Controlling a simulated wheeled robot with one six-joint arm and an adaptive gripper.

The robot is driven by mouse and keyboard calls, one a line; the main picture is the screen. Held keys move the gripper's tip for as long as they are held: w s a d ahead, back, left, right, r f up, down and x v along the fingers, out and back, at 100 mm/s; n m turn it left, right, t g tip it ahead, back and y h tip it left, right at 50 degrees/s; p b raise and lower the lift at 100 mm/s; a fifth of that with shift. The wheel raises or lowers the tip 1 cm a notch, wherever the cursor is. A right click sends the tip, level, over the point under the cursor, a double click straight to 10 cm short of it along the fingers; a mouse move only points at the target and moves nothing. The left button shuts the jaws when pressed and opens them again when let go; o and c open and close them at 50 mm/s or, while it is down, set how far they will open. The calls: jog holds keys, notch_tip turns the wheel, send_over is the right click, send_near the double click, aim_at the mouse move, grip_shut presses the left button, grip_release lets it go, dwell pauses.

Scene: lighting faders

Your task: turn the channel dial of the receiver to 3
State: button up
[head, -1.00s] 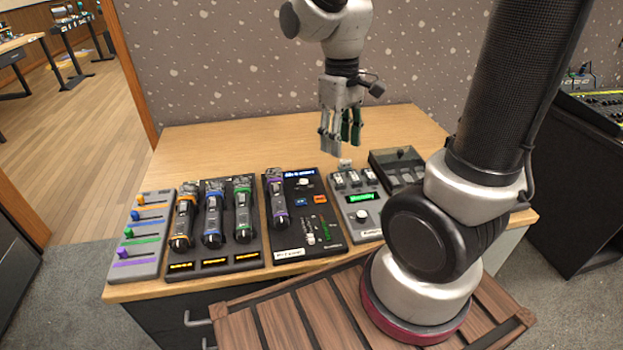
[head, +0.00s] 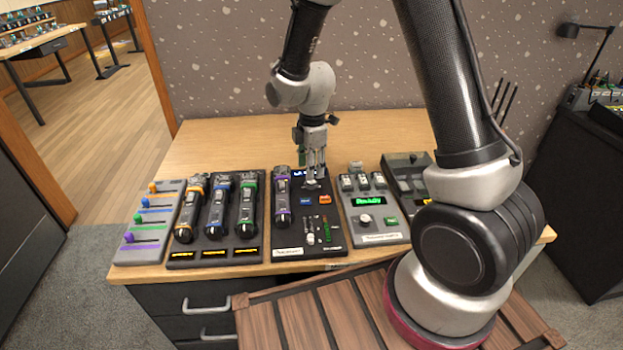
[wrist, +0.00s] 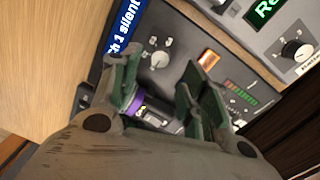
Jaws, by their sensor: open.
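The receiver (head: 327,240) is a black panel on the desk with a purple-banded microphone (head: 282,200) lying in its left side. Its blue screen (wrist: 122,30) reads "Ch 1 silent" in the wrist view. The channel dial (wrist: 160,59) is a small light-grey knob below the screen, with small marks around it. My gripper (head: 313,181) points down over the upper part of the receiver, hiding most of the dial in the head view. In the wrist view my gripper (wrist: 160,80) is open, its fingers apart near the dial; I cannot tell whether they touch it.
The receiver also has a blue button (head: 306,201), an orange button (head: 325,200) and a fader (head: 310,238). A microphone rack (head: 215,254) stands left, and a grey unit reading "Ready" (head: 375,238) stands right. The desk behind (head: 225,145) is clear.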

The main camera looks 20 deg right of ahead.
aim_at(311, 184)
notch_tip(311, 184, down, 5)
jog(key=shift+w+f, duration=0.15)
jog(key=shift+c, duration=0.2)
grip_shut()
